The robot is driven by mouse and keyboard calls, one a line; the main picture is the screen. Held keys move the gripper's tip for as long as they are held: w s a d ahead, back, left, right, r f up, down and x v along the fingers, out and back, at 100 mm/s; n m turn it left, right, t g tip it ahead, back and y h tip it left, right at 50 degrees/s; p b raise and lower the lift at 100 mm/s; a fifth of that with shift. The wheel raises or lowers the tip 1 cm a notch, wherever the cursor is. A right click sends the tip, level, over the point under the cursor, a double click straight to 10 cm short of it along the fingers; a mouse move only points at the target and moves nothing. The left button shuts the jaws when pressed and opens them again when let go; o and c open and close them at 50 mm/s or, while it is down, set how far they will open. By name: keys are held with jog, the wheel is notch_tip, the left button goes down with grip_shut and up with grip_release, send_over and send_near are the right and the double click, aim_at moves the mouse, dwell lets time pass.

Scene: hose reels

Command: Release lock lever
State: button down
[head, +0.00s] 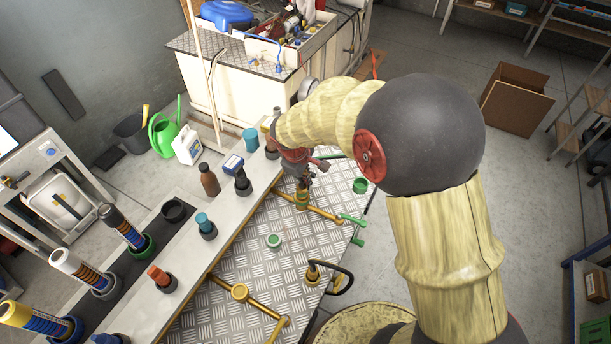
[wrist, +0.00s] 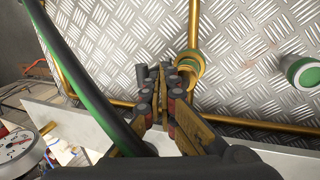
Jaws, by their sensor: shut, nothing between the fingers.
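My gripper (wrist: 162,75) is shut and empty, its fingertips close together above the diamond-plate panel. In the head view my gripper (head: 303,184) is pointed down near a brass fitting, partly hidden by my wrist. In the wrist view a brass collar (wrist: 187,64) on a brass pipe is just right of the fingertips; I cannot tell if they touch. No part is plainly marked as the lock lever. Lever-like parts in the head view are a green handle (head: 353,219) right of my gripper and a curved black handle (head: 340,271) nearer the front.
A black and green hose (wrist: 88,75) runs close along the left of my gripper. A white and green cap (wrist: 303,74) stands on the plate. A grey ledge (head: 215,255) with bottles and tubes borders the plate's left. A white cabinet (head: 240,92) stands behind.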

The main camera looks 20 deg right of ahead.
jog(key=shift+w+d+r+g+y+p, duration=0.15)
jog(key=shift+w+d+g+y+p, duration=0.55)
jog(key=shift+p, duration=2.2)
jog(key=shift+d+g+y+p, duration=0.1)
jog(key=shift+g+y+p, duration=0.2)
jog(key=shift+p, duration=0.35)
jog(key=shift+w+d+g+y+p, duration=0.5)
jog(key=shift+w+g+y+p, duration=0.1)
jog(key=shift+p, duration=0.55)
jog(key=w+d+f+g+y+b, duration=0.1)
jog(key=f+g+y, duration=0.1)
jog(key=w+d+f+g+y, duration=0.2)
jog(key=g+y, duration=0.1)
jog(key=shift+w+d+b, duration=0.15)
jog(key=shift+b, duration=0.25)
jog(key=shift+w+d+f+b, duration=0.35)
jog(key=shift+f+b, duration=0.3)
jog(key=shift+b, duration=0.25)
